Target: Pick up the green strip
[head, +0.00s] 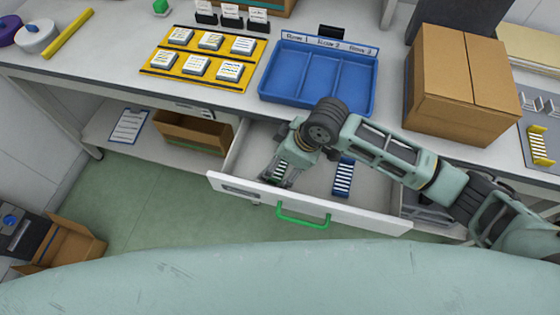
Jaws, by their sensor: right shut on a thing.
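My right gripper (277,178) reaches down into the open drawer (310,203), at its left part. It is shut on a strip with pale slots, which I take to be the green strip (280,171); the fingers hide much of it, and I cannot tell whether it touches the drawer floor. A blue strip (343,177) with white bars lies in the drawer to the right of the gripper. My left gripper is not in view.
The drawer has a green handle (303,216). Above it on the counter are a blue tray (318,75), a yellow board (158,73) with white cards, and a cardboard box (460,80). A yellow strip (540,146) lies at the far right.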

